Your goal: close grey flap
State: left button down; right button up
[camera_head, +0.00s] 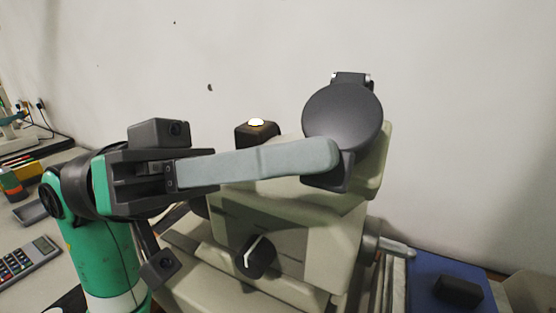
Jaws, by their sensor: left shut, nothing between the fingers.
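The grey flap (342,115) is a round dark grey disc at the top of a beige machine (290,235). A bracket with small shiny pins (352,79) shows at its upper edge. The disc's broad face is turned toward me; I cannot tell its exact angle. A dark block (335,178) sits just below it. My left gripper (332,154) comes in from the left, its long pale grey fingers shut and empty. The fingertips cover the disc's lower edge in the picture; I cannot tell whether they touch it. My right gripper is not in view.
A dark box with a lit lamp (256,128) stands behind my fingers. A black knob (255,256) is on the machine's front, and a metal shaft (390,247) sticks out at its right. A calculator (26,262) lies at left, a blue mat (425,284) at lower right.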

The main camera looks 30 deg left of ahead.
pick_arm(q)
jog(key=shift+w+a+f, duration=0.15)
jog(key=shift+w+f, duration=0.15)
jog(key=shift+f, duration=0.05)
jog(key=s+r+p, duration=0.2)
jog(key=s+r, duration=0.1)
jog(key=w+a+f+b, duration=0.1)
jog(key=a+f+b, duration=0.1)
jog(key=a+b, duration=0.5)
jog(key=shift+w+a, duration=0.3)
jog(key=shift+a, duration=0.8)
